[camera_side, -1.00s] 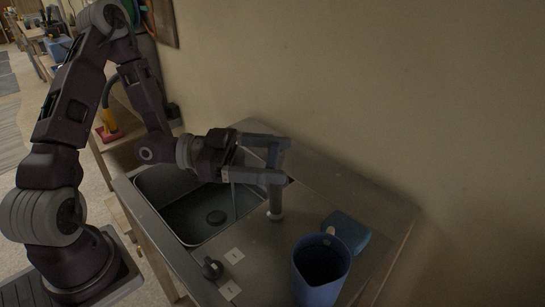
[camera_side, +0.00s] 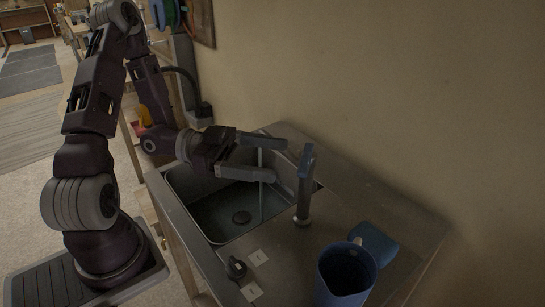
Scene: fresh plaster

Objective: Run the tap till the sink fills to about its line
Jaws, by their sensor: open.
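The sink (camera_side: 205,222) is a dark metal basin in the counter, with a dark round drain (camera_side: 241,217) visible on its floor. A thin pale vertical streak (camera_side: 261,196) inside the basin may be running water; I cannot be sure. No fill line can be made out. The tap (camera_side: 303,190) is a grey upright post with a blue-grey top at the basin's right edge. My gripper (camera_side: 281,160) is open and empty over the basin, its fingertips just left of the tap's upper part, seemingly apart from it. The fingers hide part of the basin's far side.
A blue jug (camera_side: 348,276) stands at the counter's front right, with a blue block (camera_side: 374,241) behind it. A dark knob (camera_side: 236,268) sits near the front edge beside white labels (camera_side: 258,257). A plain wall (camera_side: 400,90) bounds the back.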

